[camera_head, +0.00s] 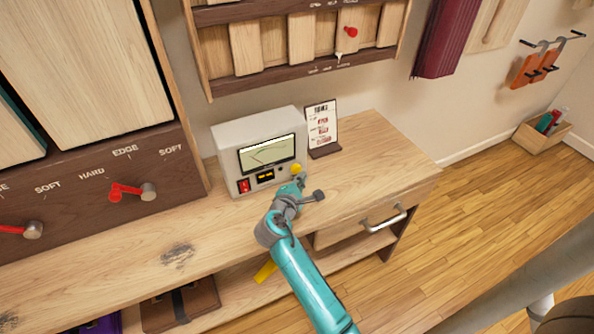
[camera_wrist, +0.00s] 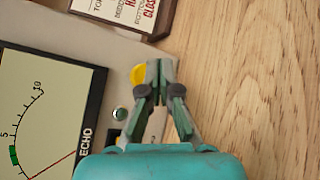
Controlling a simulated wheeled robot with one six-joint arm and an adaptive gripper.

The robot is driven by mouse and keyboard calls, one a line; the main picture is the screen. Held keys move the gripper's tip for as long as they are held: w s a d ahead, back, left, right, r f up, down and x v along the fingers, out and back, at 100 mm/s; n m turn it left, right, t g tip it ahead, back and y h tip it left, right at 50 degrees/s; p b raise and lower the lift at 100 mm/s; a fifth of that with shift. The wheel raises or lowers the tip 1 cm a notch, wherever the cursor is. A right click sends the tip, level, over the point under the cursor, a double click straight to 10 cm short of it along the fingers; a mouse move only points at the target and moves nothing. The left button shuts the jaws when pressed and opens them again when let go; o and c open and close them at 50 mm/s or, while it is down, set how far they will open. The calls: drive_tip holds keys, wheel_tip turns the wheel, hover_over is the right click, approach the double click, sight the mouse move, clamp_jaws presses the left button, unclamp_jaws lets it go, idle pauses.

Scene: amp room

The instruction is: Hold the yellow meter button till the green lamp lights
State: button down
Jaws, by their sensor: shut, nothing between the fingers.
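The grey meter (camera_head: 226,137) stands on the wooden bench with its dial facing out. Its yellow button (camera_head: 296,168) is at the lower right of the front. In the wrist view the yellow button (camera_wrist: 138,75) shows beside the left fingertip, partly covered by it; I cannot tell whether they touch or whether it is pressed. My gripper (camera_head: 301,181) is shut and empty just in front of the button; it also shows in the wrist view (camera_wrist: 160,68). A small round lamp (camera_wrist: 120,114) looks dull grey-green. The dial (camera_wrist: 38,110) has a red needle away from its green band.
A card on a stand (camera_head: 322,128) is right of the meter. A red switch (camera_head: 244,186) is on the meter's lower left. The bench top (camera_head: 385,160) is clear at right, above a drawer handle (camera_head: 383,219). Red levers (camera_head: 130,191) are on the left cabinet.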

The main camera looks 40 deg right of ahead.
drive_tip(key=shift+w, duration=0.1)
idle(0.7)
drive_tip(key=shift+w+d, duration=0.15)
drive_tip(key=shift+w, duration=0.15)
drive_tip(key=shift+w+d, duration=0.15)
drive_tip(key=shift+w, duration=0.4)
idle(0.9)
drive_tip(key=shift+s, duration=0.15)
idle(2.8)
drive_tip(key=shift+s+a, duration=0.3)
drive_tip(key=shift+s, duration=0.5)
drive_tip(key=shift+s, duration=0.1)
drive_tip(key=shift+s+a, duration=0.25)
drive_tip(key=shift+s, duration=0.5)
drive_tip(key=shift+s+a, duration=0.2)
drive_tip(key=shift+s, duration=0.6)
drive_tip(key=shift+s+a, duration=0.25)
drive_tip(key=shift+s, duration=0.5)
